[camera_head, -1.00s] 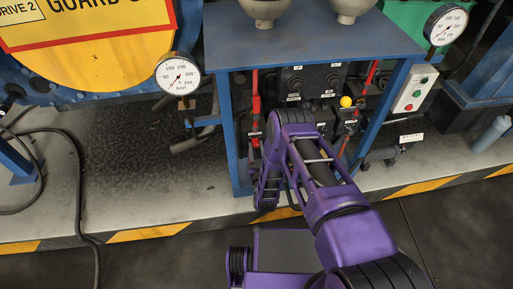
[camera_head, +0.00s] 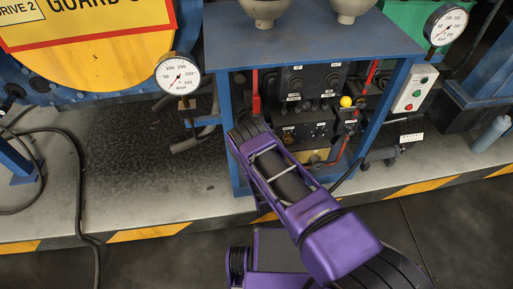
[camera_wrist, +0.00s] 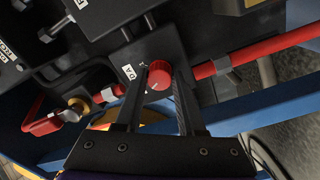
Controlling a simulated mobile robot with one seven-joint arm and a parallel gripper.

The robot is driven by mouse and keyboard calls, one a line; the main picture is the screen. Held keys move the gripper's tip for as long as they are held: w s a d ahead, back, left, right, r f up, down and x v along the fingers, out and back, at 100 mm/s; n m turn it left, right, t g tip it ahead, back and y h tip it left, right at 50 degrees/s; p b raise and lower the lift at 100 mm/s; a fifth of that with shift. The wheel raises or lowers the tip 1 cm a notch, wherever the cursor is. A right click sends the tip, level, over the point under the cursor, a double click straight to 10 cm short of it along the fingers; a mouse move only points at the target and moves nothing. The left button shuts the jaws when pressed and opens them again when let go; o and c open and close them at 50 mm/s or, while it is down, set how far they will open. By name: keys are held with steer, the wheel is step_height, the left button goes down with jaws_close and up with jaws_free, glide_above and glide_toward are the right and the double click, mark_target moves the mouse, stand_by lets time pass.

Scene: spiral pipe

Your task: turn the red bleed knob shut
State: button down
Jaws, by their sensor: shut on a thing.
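The red bleed knob (camera_wrist: 159,75) is a small round ribbed knob on a dark block, in the middle of the wrist view. A white label with dark lettering (camera_wrist: 129,73) sits just left of it. My gripper (camera_wrist: 160,90) has its two dark fingers on either side of the knob, shut on it.
A red pipe (camera_wrist: 215,65) runs right from behind the knob. A red-handled valve (camera_wrist: 45,124) lies at lower left in the wrist view. The blue bench frame (camera_head: 375,125) surrounds the panel. A yellow ball-topped lever (camera_head: 346,102) stands right of my arm.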

steer(key=shift+w+r+n, duration=0.1)
steer(key=shift+n, duration=1.8)
steer(key=c, duration=0.5)
jaws_free()
